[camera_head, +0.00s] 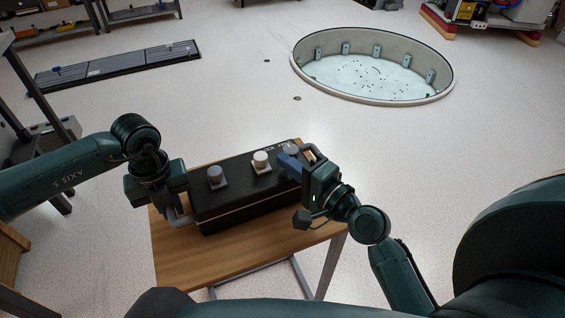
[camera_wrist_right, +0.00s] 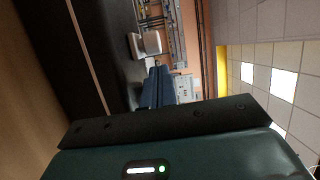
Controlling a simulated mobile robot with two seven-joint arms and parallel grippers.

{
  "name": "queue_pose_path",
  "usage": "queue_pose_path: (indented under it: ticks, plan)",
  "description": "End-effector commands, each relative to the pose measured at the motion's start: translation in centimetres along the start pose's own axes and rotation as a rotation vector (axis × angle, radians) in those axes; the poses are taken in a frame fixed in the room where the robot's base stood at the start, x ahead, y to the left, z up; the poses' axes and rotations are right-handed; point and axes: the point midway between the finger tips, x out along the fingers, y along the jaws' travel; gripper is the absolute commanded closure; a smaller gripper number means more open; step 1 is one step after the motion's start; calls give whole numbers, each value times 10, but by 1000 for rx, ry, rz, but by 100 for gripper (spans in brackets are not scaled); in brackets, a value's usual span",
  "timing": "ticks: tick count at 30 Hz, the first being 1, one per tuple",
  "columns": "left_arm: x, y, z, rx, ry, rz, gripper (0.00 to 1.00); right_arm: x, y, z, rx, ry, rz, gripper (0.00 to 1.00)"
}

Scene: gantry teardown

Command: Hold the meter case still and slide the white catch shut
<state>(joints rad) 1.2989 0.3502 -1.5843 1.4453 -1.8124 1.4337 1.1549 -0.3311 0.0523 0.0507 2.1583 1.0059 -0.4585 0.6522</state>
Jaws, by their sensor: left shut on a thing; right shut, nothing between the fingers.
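The meter case (camera_head: 240,209) is a long black box lying on a small wooden table. Three catches on square bases stand along its top: a grey one (camera_head: 216,176) at left, the white catch (camera_head: 261,161) in the middle and a greyish one (camera_head: 291,151) at right. My left gripper (camera_head: 177,212) is shut on the grey handle (camera_head: 182,221) at the case's left end. My right gripper (camera_head: 283,159) is shut and empty, its blue fingers over the case top between the white and right catches. In the right wrist view, a pale catch (camera_wrist_right: 146,44) shows just beyond the fingertips (camera_wrist_right: 157,72).
The wooden table (camera_head: 190,270) has bare top in front of the case. A round, pale-floored pit (camera_head: 375,78) and a dark floor panel (camera_head: 115,66) lie beyond. Dark shelving stands at the left edge.

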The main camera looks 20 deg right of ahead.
Motion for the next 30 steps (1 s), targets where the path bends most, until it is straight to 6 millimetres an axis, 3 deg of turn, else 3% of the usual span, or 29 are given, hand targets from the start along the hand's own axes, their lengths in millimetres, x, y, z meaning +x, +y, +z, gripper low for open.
queue_pose_path:
  ticks: [16, 23, 30]
  plan:
    - [0, 0, 0, 0, 0, 0, 100, 10, 0, 11, 0, -1, 1, 100]
    - [0, 0, 0, 1, 0, -1, 100, 17, 0, 36, 3, -2, 0, 100]
    - [0, -1, 0, 3, 0, -2, 100, 18, 0, 37, 0, -2, 1, 100]
